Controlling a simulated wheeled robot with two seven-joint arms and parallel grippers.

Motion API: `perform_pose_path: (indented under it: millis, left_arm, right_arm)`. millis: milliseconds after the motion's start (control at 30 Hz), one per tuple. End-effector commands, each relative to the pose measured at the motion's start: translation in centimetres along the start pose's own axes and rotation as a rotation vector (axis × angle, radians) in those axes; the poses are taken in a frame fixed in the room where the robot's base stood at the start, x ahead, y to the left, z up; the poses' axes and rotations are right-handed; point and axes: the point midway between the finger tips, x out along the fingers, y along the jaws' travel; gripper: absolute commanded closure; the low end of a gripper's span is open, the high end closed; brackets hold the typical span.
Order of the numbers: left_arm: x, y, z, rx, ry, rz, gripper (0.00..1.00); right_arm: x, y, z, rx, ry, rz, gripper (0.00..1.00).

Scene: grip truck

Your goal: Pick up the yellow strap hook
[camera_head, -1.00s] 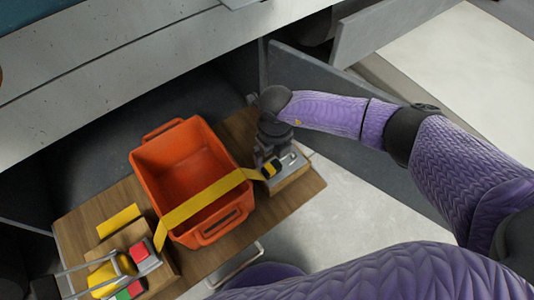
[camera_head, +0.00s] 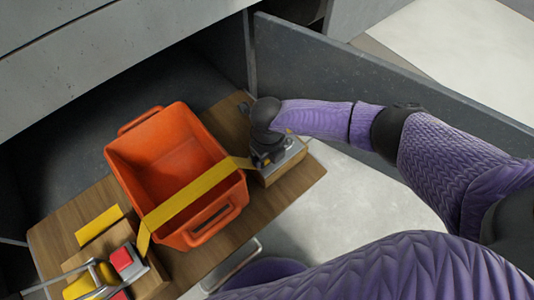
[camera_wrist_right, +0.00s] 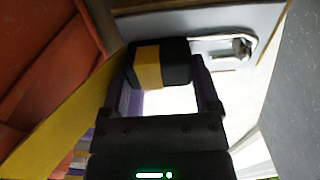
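The yellow strap (camera_head: 187,201) crosses the orange crate (camera_head: 128,169) and runs right to a wooden block. In the right wrist view, the strap hook (camera_wrist_right: 148,68), a black piece with a yellow band, lies at the fingertips of my right gripper (camera_wrist_right: 167,88). The fingers stand apart with a bright gap between them, and I see no firm closing on the hook. In the head view my right gripper (camera_head: 268,150) points down over the block and hides the hook. My left gripper is not in view.
The crate stands on a wooden board (camera_head: 62,222). A ratchet with red and yellow parts (camera_head: 122,260) sits at lower left. A grey panel (camera_head: 330,78) stands upright close behind my right gripper. A metal clip (camera_wrist_right: 240,47) lies beyond the hook.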

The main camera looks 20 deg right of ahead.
Motion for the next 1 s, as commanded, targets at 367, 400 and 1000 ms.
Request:
perform_pose_path:
  millis: [367, 400, 1000]
  left_arm:
    - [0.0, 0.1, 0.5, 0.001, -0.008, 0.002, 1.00]
    - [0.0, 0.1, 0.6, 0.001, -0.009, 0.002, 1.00]
    - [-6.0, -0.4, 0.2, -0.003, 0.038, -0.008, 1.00]
  right_arm:
    - [0.0, 0.0, 0.0, 0.000, 0.000, 0.000, 0.86]
    - [0.0, 0.0, 0.0, 0.000, 0.000, 0.000, 0.86]
    - [-10.2, -0.3, 0.0, 0.001, -0.002, -0.001, 0.86]
